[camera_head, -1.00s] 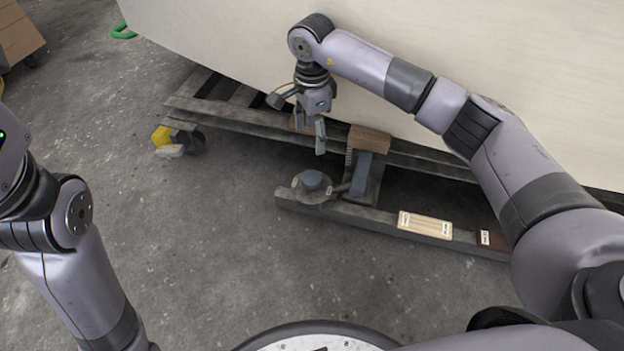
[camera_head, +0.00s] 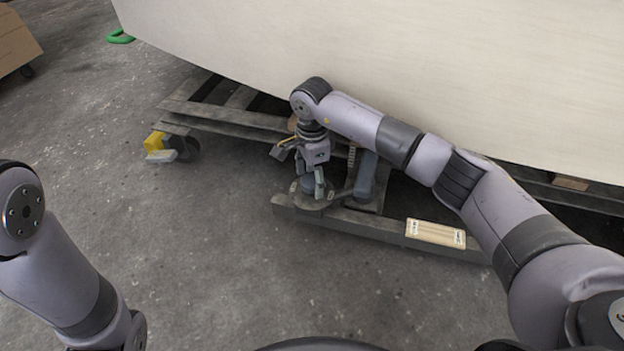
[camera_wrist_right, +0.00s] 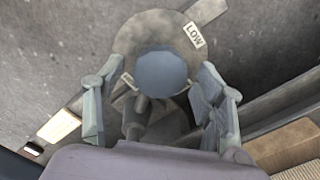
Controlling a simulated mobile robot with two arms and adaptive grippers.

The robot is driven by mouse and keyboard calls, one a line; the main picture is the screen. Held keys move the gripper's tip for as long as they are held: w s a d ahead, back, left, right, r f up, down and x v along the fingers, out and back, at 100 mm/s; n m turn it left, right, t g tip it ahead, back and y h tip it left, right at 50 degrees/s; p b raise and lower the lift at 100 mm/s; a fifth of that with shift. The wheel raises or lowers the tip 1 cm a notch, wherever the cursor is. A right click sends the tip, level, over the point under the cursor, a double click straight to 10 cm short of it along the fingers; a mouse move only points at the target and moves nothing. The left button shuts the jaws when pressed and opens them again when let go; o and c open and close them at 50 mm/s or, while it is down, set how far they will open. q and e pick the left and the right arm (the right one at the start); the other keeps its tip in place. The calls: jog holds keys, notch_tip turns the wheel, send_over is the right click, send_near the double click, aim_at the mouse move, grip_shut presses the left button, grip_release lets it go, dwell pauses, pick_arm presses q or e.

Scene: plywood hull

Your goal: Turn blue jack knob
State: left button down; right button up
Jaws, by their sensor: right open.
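The blue jack knob (camera_head: 308,187) is a round blue cap on a grey disc (camera_head: 291,200) at the end of the jack, low on the dolly frame. In the right wrist view the knob (camera_wrist_right: 161,72) shows whole, with a "LOW" label on the disc beside it. My right gripper (camera_head: 310,184) points down just over the knob and partly hides it in the head view. Its two fingers (camera_wrist_right: 155,98) stand apart on either side of the knob, with gaps visible. My left arm shows at the left; its gripper is out of view.
The pale plywood hull (camera_head: 400,70) rises close behind my right arm. The jack's blue-grey lever (camera_head: 364,177) stands right of the knob. A labelled wooden block (camera_head: 436,233) lies on the frame. A yellow-marked caster (camera_head: 155,142) is at left; the floor in front is clear.

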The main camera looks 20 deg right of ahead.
jog(key=c, duration=1.2)
jog(key=shift+o, duration=0.2)
jog(key=shift+r, duration=0.1)
